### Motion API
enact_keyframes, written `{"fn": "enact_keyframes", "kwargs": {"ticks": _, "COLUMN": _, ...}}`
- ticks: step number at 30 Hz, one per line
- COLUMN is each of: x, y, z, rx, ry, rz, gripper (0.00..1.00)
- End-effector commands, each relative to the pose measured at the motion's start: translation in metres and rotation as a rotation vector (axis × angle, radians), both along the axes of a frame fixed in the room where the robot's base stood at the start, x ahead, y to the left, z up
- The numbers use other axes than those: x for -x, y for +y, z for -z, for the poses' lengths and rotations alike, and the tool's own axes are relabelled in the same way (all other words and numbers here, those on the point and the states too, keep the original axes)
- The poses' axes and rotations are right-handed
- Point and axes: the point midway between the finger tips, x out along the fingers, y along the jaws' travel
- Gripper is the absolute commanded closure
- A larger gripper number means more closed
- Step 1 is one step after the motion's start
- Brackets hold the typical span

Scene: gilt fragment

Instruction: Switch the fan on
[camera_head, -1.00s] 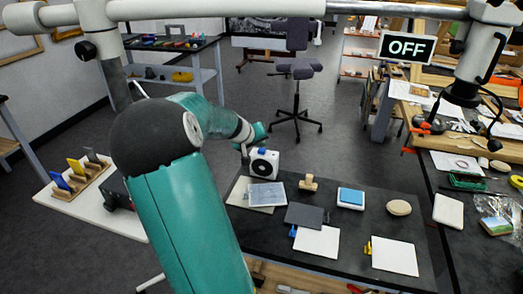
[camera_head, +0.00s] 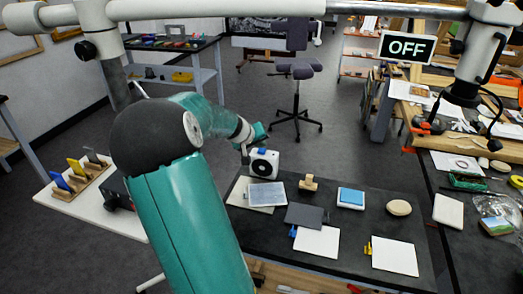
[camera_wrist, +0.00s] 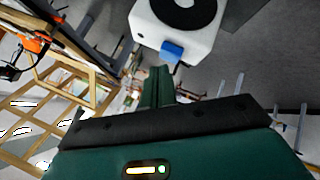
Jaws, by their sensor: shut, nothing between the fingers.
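The fan (camera_head: 264,166) is a small white box with a round black grille. It stands at the far left edge of the dark table and shows upside down in the wrist view (camera_wrist: 200,38). A blue switch block (camera_head: 262,151) sits on its top edge; it is larger in the wrist view (camera_wrist: 172,51). My gripper (camera_wrist: 159,72) is shut and empty, its fingertips close to the blue block. Whether they touch it I cannot tell. In the head view my gripper (camera_head: 245,157) is beside the fan's upper left, partly hidden. A hanging sign (camera_head: 407,47) reads OFF.
The dark table (camera_head: 265,235) also holds a framed sheet (camera_head: 267,194), a wooden block (camera_head: 308,183), a blue-topped pad (camera_head: 351,198), a round disc (camera_head: 399,208) and white cards (camera_head: 395,256). A white side table (camera_head: 95,208) stands left.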

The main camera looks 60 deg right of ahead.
Motion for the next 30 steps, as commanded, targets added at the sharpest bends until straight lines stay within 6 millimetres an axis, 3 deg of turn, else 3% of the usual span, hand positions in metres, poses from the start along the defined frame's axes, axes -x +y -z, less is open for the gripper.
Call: {"fn": "enact_keyframes", "kwargs": {"ticks": 30, "x": 0.0001, "y": 0.0, "z": 0.0091, "rx": 0.0, "ry": 0.0, "rz": 0.0, "gripper": 1.0}}
